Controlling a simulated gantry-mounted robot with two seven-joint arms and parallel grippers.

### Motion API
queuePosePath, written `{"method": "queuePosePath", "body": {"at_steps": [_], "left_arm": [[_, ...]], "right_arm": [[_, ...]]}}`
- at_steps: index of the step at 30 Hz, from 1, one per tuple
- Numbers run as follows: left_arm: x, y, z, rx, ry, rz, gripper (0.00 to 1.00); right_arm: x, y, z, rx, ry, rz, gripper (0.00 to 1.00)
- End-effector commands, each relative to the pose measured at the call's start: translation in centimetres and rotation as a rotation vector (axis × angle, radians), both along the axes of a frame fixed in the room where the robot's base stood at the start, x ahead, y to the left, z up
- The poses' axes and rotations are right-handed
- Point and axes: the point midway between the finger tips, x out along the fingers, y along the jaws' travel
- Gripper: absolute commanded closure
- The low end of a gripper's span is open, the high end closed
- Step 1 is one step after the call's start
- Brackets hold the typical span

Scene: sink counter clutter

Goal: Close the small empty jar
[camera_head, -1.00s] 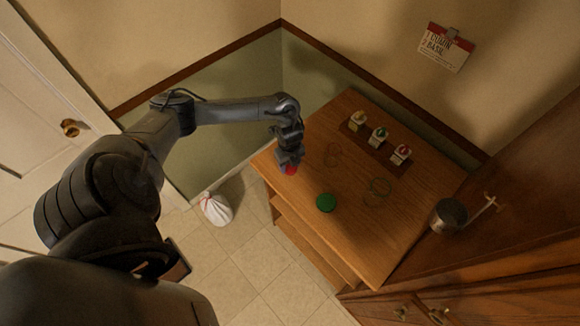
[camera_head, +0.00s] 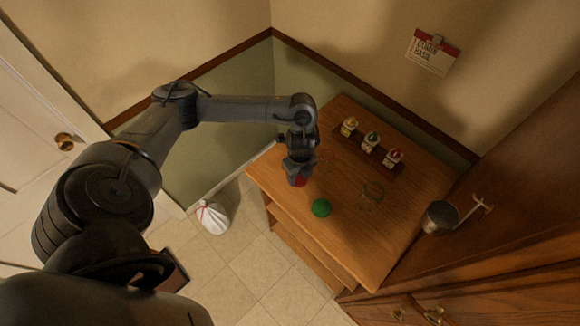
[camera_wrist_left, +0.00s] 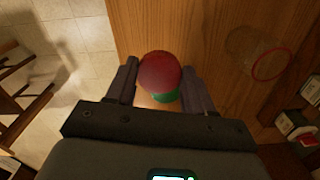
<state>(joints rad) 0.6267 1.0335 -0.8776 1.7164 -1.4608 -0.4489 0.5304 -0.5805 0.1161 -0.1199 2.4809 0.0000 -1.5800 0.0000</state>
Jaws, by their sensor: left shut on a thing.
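My left gripper (camera_head: 300,170) is shut on a red lid (camera_head: 299,181) and holds it over the front left of the wooden table. In the left wrist view the red lid (camera_wrist_left: 160,71) sits between the two fingers, with a green patch partly hidden behind it. A green lid (camera_head: 321,207) lies on the table just below and right of the gripper in the head view. A clear glass jar (camera_head: 372,194) stands right of the gripper. Another faint glass outline (camera_head: 326,158) is close behind the gripper. My right gripper is not in view.
A rack (camera_head: 361,146) with several small spice jars stands at the table's back. A metal pot (camera_head: 440,217) is by the cabinet at the right. A white tied bag (camera_head: 212,217) lies on the floor. The table's front right is clear.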

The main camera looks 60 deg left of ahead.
Motion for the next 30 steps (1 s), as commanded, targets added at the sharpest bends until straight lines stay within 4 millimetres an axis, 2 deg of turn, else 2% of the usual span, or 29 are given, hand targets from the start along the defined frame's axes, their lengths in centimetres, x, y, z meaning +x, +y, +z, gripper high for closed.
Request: {"method": "queuePosePath", "body": {"at_steps": [1, 9, 24, 30], "left_arm": [[0.2, -0.8, 0.8, -0.001, -0.003, -0.004, 0.75], [0.4, -3.1, 1.9, -0.001, -0.001, -0.001, 0.75], [0.4, -3.6, 2.1, -0.001, 0.001, -0.001, 0.75], [0.4, -3.6, 2.1, 0.0, 0.001, 0.0, 0.75]], "right_arm": [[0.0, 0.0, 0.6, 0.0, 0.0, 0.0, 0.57], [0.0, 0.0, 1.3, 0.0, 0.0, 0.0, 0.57], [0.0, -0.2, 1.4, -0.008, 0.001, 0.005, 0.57], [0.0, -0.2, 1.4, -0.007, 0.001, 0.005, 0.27]]}}
